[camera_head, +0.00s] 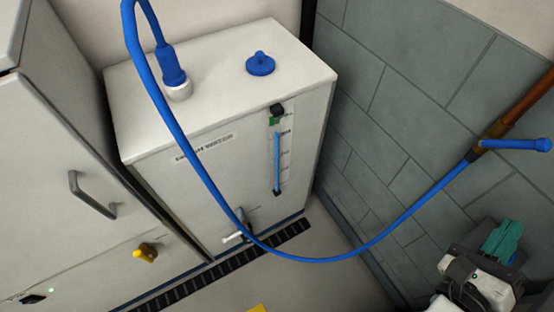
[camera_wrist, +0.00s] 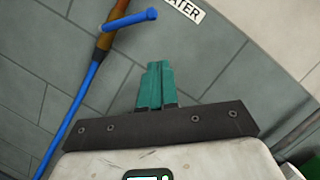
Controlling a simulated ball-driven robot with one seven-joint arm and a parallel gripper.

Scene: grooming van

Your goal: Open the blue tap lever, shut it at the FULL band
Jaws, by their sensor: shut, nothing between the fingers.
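The blue tap lever (camera_head: 520,144) sits on the copper pipe at the right wall and points out to the right, across the pipe's line. In the wrist view the lever (camera_wrist: 130,19) is at the upper left. My gripper (camera_head: 503,238) is below the lever in the head view, apart from it. Its teal fingers (camera_wrist: 155,85) are together and empty. The white tank (camera_head: 225,185) has an upright sight gauge (camera_head: 277,160) on its front. The gauge's blue column reaches close below a green band (camera_head: 274,121) near the top; the small lettering is unreadable.
A blue hose (camera_head: 330,259) hangs in a loop from the tap to the tank's top fitting (camera_head: 179,90), passing before the tank. A blue cap (camera_head: 261,64) sits on top. A cabinet with a grey handle (camera_head: 92,196) stands left. Grey tiled wall (camera_head: 390,130) is behind the tap.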

